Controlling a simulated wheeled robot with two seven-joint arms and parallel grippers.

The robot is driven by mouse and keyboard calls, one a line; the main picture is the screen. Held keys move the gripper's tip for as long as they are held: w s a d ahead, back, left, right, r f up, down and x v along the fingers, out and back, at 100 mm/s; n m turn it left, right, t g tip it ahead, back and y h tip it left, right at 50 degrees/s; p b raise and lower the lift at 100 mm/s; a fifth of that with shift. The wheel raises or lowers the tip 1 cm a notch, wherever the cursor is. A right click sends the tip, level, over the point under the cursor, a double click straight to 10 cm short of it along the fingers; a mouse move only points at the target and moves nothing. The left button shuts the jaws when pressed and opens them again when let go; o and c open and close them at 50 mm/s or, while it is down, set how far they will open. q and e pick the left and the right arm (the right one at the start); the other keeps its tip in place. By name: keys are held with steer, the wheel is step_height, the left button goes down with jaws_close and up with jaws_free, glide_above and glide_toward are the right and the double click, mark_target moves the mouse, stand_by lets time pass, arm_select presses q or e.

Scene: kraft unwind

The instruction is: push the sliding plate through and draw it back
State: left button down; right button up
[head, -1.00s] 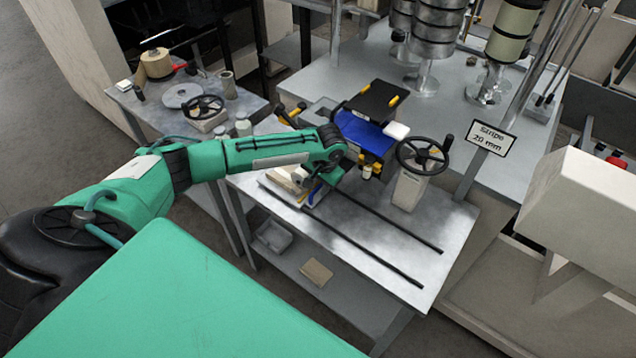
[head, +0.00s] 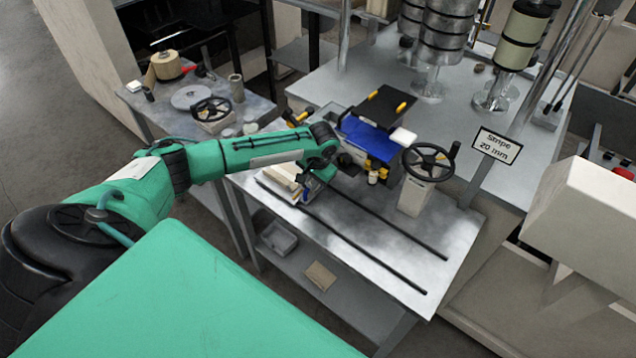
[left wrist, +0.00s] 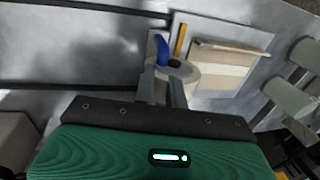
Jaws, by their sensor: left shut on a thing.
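The sliding plate (head: 276,179) lies at the left end of the two black rails (head: 355,248) on the metal table. It carries pale beige blocks. In the left wrist view the plate (left wrist: 225,85) is right of the fingers, beside a pale round piece with a dark hole (left wrist: 186,72), a blue part (left wrist: 162,48) and a yellow strip (left wrist: 180,40). My left gripper (head: 308,187) is low over the plate's right side. In the left wrist view its fingers (left wrist: 166,82) are shut on a part at the plate's edge, mostly hidden by them. My right gripper is not in view.
A blue unit with a black top (head: 366,135) stands behind the gripper. A handwheel on a pale post (head: 428,165) stands at the table's right. The rails' right stretch is clear. A side table with another handwheel (head: 210,110) is at the left.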

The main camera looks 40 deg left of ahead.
arm_select(q)
steer(key=shift+a+r, duration=0.1)
steer(key=shift+a, duration=0.15)
steer(key=c, duration=1.6)
jaws_free()
steer(key=shift+o, duration=0.7)
steer(key=shift+a, duration=0.15)
steer(key=shift+d+r, duration=0.15)
steer(key=shift+d, duration=0.1)
step_height(320, 180, up, 13)
steer(key=d+b, duration=0.2)
steer(key=b, duration=0.1)
steer(key=shift+b, duration=0.35)
steer(key=shift+s+d, duration=0.1)
